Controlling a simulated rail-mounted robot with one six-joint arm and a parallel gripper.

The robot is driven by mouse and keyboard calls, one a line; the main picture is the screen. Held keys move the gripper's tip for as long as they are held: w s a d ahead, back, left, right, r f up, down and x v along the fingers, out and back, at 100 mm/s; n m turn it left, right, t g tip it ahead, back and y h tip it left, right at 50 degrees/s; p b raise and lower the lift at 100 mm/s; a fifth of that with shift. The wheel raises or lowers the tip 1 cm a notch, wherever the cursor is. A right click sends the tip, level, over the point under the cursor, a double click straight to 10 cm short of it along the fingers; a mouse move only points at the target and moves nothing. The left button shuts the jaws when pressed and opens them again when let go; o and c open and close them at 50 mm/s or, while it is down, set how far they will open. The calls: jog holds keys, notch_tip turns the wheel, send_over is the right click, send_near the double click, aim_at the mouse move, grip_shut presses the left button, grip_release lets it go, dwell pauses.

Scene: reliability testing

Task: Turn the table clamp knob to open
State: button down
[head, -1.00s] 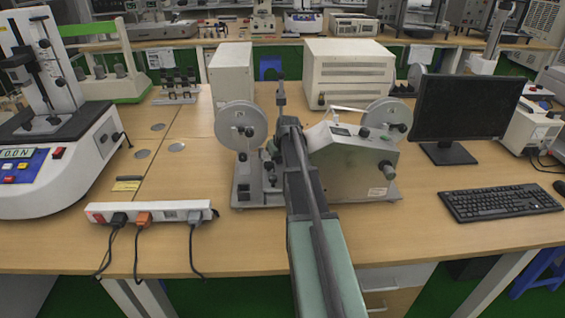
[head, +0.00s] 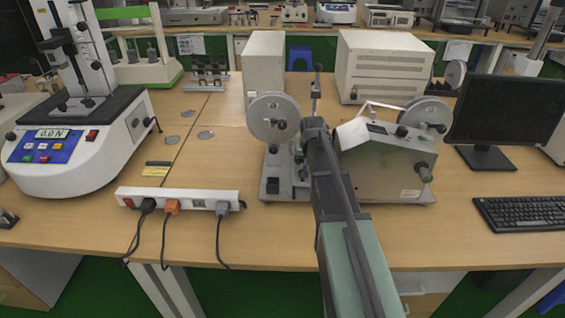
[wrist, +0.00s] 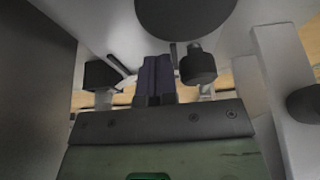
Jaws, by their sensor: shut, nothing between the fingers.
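A grey bench machine (head: 385,172) with two round reels stands on the wooden table in the head view, and my arm crosses in front of it. In the wrist view, my gripper (wrist: 157,70) is shut and empty, its dark fingers side by side pointing into the machine. One black knob (wrist: 198,66) is close to the right of the fingers, and another black knob (wrist: 101,74) is to their left. Neither knob is gripped. I cannot tell which one is the table clamp knob. My fingertips are not clear in the head view.
A white force tester (head: 90,130) is at left, a monitor (head: 505,100) and keyboard (head: 520,212) at right. A dark round part (wrist: 185,15) hangs above the fingers.

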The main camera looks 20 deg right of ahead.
jog(key=p+v, duration=1.1)
jog(key=v, duration=0.1)
jog(key=s+a+r+n+g+y+p, duration=0.1)
jog(key=s+a+r+n+g+p, duration=0.1)
jog(key=s+a, duration=0.7)
jog(key=s+a+r+n+g+p, duration=0.2)
jog(key=s+a+p, duration=0.2)
jog(key=s+a, duration=0.5)
jog(key=shift+s+r+n+y, duration=0.3)
jog(key=shift+s+r+y, duration=0.1)
jog(key=shift+s, duration=0.75)
